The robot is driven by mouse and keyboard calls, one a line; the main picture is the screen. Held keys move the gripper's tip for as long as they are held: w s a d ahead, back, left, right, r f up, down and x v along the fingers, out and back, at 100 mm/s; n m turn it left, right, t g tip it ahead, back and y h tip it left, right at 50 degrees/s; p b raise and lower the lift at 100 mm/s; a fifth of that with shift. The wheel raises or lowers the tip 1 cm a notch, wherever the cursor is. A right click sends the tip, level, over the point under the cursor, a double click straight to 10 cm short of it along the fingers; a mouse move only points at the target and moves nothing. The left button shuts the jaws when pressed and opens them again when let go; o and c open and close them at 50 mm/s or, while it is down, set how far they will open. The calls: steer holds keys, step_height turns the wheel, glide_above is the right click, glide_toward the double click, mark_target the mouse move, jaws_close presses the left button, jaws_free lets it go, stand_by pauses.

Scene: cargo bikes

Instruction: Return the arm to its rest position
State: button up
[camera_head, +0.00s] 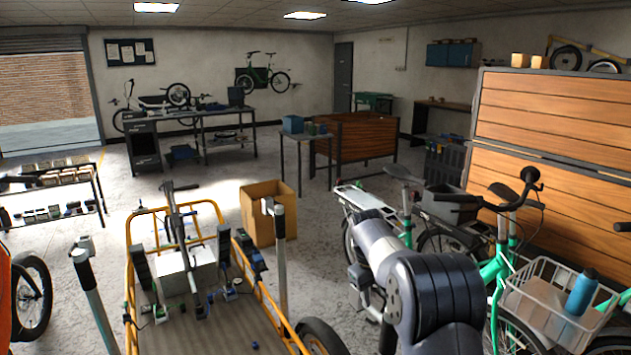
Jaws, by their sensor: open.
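My arm (435,290) rises at the lower right of the view, grey and dark, with its rounded joints close to the camera. A grey link (375,243) runs from it up and to the left, in front of the parked bikes. Small dark parts show below this link, but I cannot make out jaws there. My gripper is not clearly visible, and the arm's own links may hide it. I see nothing held.
A yellow-framed cargo bike (226,262) fills the lower left. A cardboard box (262,222) stands behind it. Green bikes, one with a white basket (540,300) holding a blue bottle (581,292), are close on the right. Open floor (115,205) lies at the left.

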mark_target(374, 314)
steer(key=w+d+v, duration=0.1)
steer(key=v, duration=0.4)
steer(key=x, duration=0.7)
steer(key=s+a+x, duration=0.1)
steer(key=x, duration=0.2)
steer(key=shift+f+p, duration=0.3)
steer(key=shift+f, duration=0.15)
steer(key=shift+s+a+n, duration=0.25)
steer(key=shift+a+n, duration=0.1)
steer(key=shift+n, duration=0.65)
